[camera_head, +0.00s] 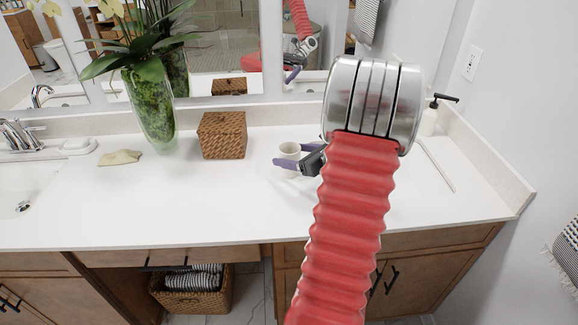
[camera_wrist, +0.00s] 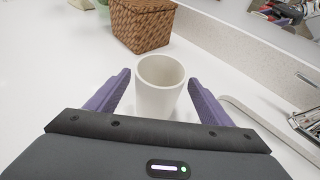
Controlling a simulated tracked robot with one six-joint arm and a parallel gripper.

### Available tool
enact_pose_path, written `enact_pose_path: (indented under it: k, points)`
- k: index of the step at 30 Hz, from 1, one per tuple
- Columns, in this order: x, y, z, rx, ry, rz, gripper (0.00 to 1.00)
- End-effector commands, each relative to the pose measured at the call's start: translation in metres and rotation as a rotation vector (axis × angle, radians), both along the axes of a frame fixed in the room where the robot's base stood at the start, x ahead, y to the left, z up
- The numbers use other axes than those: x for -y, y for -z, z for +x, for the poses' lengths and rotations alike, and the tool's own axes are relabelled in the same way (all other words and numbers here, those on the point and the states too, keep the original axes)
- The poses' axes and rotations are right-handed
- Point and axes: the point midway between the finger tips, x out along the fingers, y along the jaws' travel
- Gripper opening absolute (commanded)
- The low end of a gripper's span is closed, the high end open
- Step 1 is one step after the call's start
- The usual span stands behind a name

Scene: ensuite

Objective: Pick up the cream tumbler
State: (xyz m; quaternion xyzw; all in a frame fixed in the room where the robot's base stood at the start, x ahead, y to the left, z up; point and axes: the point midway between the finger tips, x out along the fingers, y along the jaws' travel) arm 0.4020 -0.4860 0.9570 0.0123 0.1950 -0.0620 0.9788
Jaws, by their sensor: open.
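The cream tumbler (camera_head: 289,151) stands upright on the white countertop, left of my arm's metal joint in the head view. In the wrist view the tumbler (camera_wrist: 159,86) is between the two purple fingers, with a gap on each side. My gripper (camera_head: 287,161) is open around the tumbler; its fingers also show in the wrist view (camera_wrist: 158,98). The tumbler's base is partly hidden by the gripper body in the wrist view.
A woven basket box (camera_head: 222,135) stands left of the tumbler. A glass vase with a plant (camera_head: 150,110), a beige item (camera_head: 120,157) and a soap dispenser (camera_head: 430,120) are also on the counter (camera_head: 200,205). A sink edge (camera_wrist: 265,133) lies right of the gripper.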

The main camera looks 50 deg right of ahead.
Motion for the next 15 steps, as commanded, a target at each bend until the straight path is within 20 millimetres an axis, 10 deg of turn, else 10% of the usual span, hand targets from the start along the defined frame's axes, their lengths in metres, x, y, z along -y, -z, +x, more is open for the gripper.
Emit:
enact_pose_path:
  k: [15]
  points:
    - [0.0, 0.008, 0.022, 0.0, -0.004, 0.002, 0.74]
